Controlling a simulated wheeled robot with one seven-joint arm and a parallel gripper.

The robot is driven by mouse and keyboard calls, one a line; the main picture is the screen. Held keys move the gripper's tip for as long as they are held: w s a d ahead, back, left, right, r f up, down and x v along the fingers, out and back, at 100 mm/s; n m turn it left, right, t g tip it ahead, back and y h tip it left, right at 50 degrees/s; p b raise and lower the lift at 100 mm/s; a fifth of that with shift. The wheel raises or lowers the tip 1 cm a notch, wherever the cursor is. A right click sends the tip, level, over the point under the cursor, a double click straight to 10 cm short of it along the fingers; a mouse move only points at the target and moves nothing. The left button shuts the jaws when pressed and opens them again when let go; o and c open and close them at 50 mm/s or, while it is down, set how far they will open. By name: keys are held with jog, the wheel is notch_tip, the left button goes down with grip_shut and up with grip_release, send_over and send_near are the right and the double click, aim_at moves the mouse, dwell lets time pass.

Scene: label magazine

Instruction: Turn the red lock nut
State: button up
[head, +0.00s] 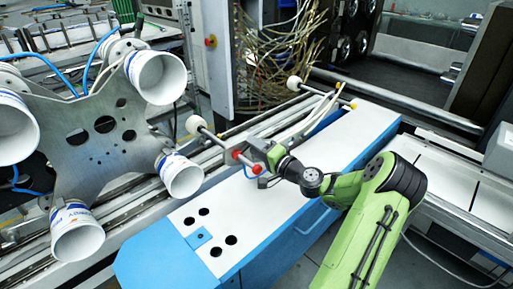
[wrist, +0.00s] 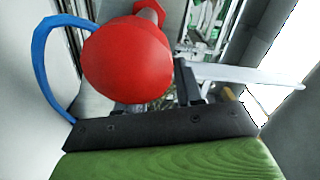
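Two red round lock nuts show in the head view on the grey clamp at the end of the bar: one at the left (head: 236,154) and one lower right (head: 257,169). My gripper (head: 270,158) is right beside them, at the end of my green arm. In the wrist view a red lock nut (wrist: 127,62) fills the left middle, close in front of the camera. One dark finger of my gripper (wrist: 187,82) shows just right of it. The other finger is largely hidden by the nut. I cannot tell whether the fingers touch it.
A blue and white beam (head: 270,215) runs under my gripper. A blue hose (wrist: 42,70) loops left of the nut. A cable bundle (head: 285,55) hangs behind.

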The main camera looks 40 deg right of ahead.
grip_shut()
dwell(1.3)
